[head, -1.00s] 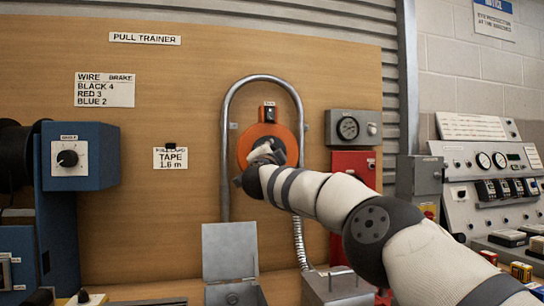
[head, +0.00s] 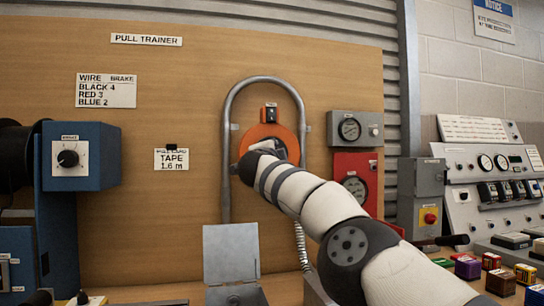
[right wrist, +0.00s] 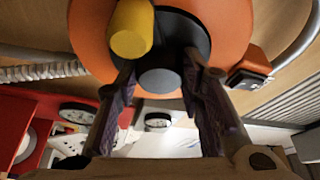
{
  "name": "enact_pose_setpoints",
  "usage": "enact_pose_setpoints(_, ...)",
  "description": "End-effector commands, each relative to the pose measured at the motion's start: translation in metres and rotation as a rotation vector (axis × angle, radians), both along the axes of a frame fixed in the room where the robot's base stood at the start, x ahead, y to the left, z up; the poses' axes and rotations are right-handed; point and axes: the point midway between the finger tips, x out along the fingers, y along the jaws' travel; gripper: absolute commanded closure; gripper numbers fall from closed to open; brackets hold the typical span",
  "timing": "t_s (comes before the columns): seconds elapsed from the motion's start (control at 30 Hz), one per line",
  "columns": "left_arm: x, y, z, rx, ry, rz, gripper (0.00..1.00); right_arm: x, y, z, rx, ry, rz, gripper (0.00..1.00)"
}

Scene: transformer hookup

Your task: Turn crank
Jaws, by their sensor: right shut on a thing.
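The orange reel (head: 290,137) with its crank is mounted on the wooden board inside a bent grey pipe. My right arm reaches up to it and covers the reel's lower left part, so the crank is mostly hidden in the head view. In the right wrist view, the orange disc (right wrist: 85,30) carries a dark round crank part (right wrist: 186,38), a yellow knob (right wrist: 131,28) and a grey cylinder end (right wrist: 160,80). My right gripper (right wrist: 160,84) has its two fingers on either side of the dark crank part and grey cylinder, shut on the crank. My left gripper is not in view.
A grey gauge box (head: 352,130) and a red gauge panel (head: 358,178) are right of the reel. A blue box with a dial (head: 85,157) stands at the left. A grey open-lidded box (head: 232,255) sits below the reel. Small coloured blocks (head: 500,282) lie at the lower right.

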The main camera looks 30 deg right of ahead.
Motion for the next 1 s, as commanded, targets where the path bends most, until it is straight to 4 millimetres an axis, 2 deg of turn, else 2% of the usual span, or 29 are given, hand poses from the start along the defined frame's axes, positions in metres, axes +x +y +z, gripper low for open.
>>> enact_pose_setpoints(0.07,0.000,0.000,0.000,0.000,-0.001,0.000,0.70,-0.001,-0.001,0.004,-0.003,-0.004,-0.001,1.00)
enact_pose_setpoints(0.1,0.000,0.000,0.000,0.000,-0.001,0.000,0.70,-0.001,-0.001,0.004,-0.004,-0.005,0.000,0.63)
enact_pose_setpoints(0.2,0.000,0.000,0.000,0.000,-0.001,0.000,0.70,-0.001,-0.001,0.003,-0.003,-0.004,-0.001,0.45)
enact_pose_setpoints(0.63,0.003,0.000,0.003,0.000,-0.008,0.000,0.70,-0.001,-0.001,0.003,-0.054,0.012,0.000,0.45)
enact_pose_setpoints(0.77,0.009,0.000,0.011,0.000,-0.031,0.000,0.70,-0.002,-0.002,0.004,-0.284,0.066,-0.002,0.45)
enact_pose_setpoints(0.87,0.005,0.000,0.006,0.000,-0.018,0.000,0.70,-0.001,-0.003,-0.004,-0.532,0.130,-0.001,0.45)
enact_pose_setpoints(1.0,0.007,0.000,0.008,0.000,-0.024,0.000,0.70,-0.016,-0.004,-0.001,-0.751,0.181,-0.002,0.45)
